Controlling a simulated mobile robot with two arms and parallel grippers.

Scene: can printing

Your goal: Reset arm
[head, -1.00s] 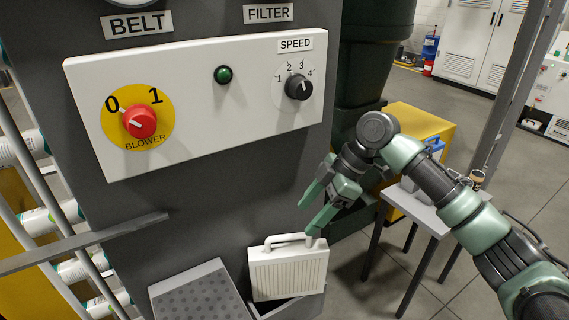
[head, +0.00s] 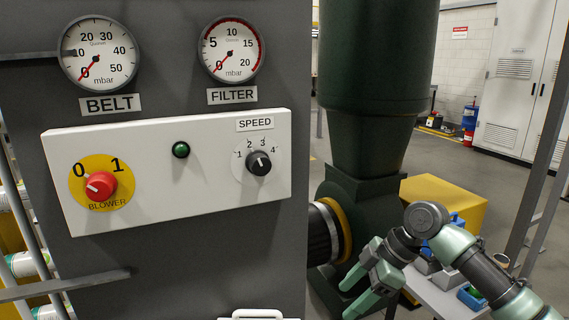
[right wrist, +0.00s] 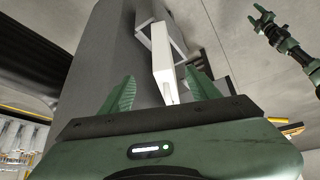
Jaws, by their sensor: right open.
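My right gripper (head: 352,296) is open and empty, right of the grey machine cabinet (head: 185,275) in the head view. Its fingers also show in the right wrist view (right wrist: 160,88), apart with nothing held between them. The white filter (right wrist: 162,62) is beyond the fingers in that view, beside the cabinet wall. In the head view only the top of its handle (head: 257,313) shows at the bottom edge; the rest is cut off. My left gripper (right wrist: 257,17) is small in the upper right of the right wrist view; its jaw opening is unclear.
The control panel (head: 215,185) has a red blower knob (head: 99,185) at 0, a black speed knob (head: 258,162) and a green lamp (head: 181,149). Both gauges read near 0. A dark green blower housing (head: 375,60), a yellow box (head: 455,205) and a small table (head: 437,296) are close to my right arm.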

